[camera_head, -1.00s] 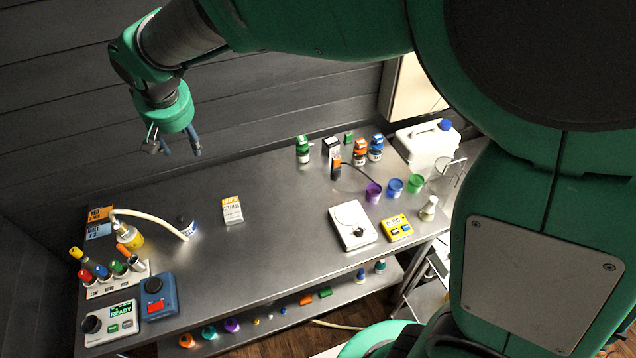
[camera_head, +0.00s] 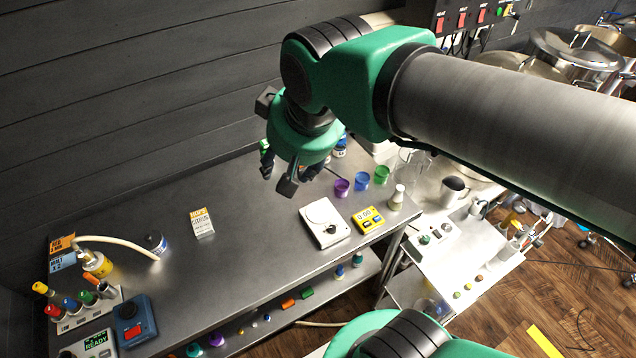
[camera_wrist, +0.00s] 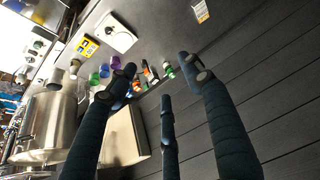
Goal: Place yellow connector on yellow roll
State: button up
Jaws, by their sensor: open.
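I cannot surely pick out the yellow connector or the yellow roll in either view. Yellow things in the head view are a squat yellow container (camera_head: 99,265) at the far left, beside a pale hose, and a yellow display box (camera_head: 368,219) near the bench's right end. My gripper (camera_head: 280,176) is above the back right part of the bench, with its fingers spread. In the wrist view its dark fingers (camera_wrist: 157,80) are apart with nothing held between them. My arm hides part of the bench's back right corner.
The steel bench (camera_head: 245,240) is clear in its middle. A white scale (camera_head: 324,222), purple cup (camera_head: 342,187), blue cup (camera_head: 361,181) and green cup (camera_head: 381,175) stand to the right. Small coloured parts lie on the lower shelf (camera_head: 325,284). A dark plank wall (camera_head: 130,90) stands behind.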

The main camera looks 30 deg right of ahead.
jog(key=s+d+f, duration=0.2)
jog(key=s, duration=0.4)
jog(key=shift+s+d+m, duration=0.3)
jog(key=shift+d, duration=0.1)
notch_tip(320, 180, down, 5)
jog(key=b, duration=0.5)
jog(key=shift+f, duration=0.15)
dwell(0.8)
